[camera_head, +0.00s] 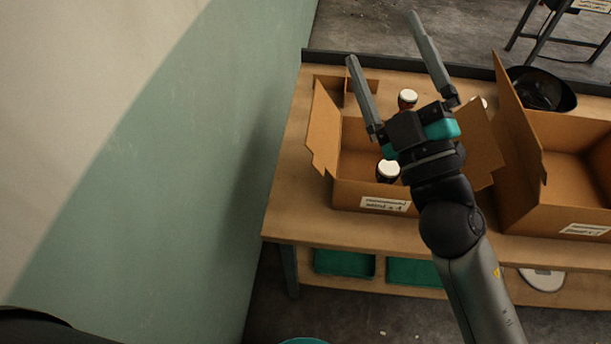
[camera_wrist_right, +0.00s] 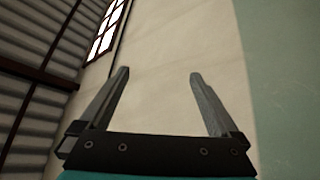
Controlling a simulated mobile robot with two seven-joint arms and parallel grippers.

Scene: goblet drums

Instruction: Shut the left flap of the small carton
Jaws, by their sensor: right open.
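The small carton (camera_head: 345,195) stands open on the wooden table, a white label on its front. Its left flap (camera_head: 324,127) stands up along the left side. Its right flap (camera_head: 481,150) leans outward to the right, partly hidden by my arm. Goblet drums with white tops (camera_head: 388,170) are inside; another white top (camera_head: 407,98) shows further back. My right gripper (camera_head: 384,48) is open and empty above the carton, its fingers pointing up and to the left in the head view. The right wrist view shows its two spread fingers (camera_wrist_right: 158,85) with nothing between them. My left gripper is not in view.
A larger open carton (camera_head: 560,180) stands to the right, with a raised flap (camera_head: 517,120) facing the small carton. A black round object (camera_head: 541,88) is behind it. A green wall (camera_head: 215,140) borders the table's left side. Green trays (camera_head: 344,263) sit on the lower shelf.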

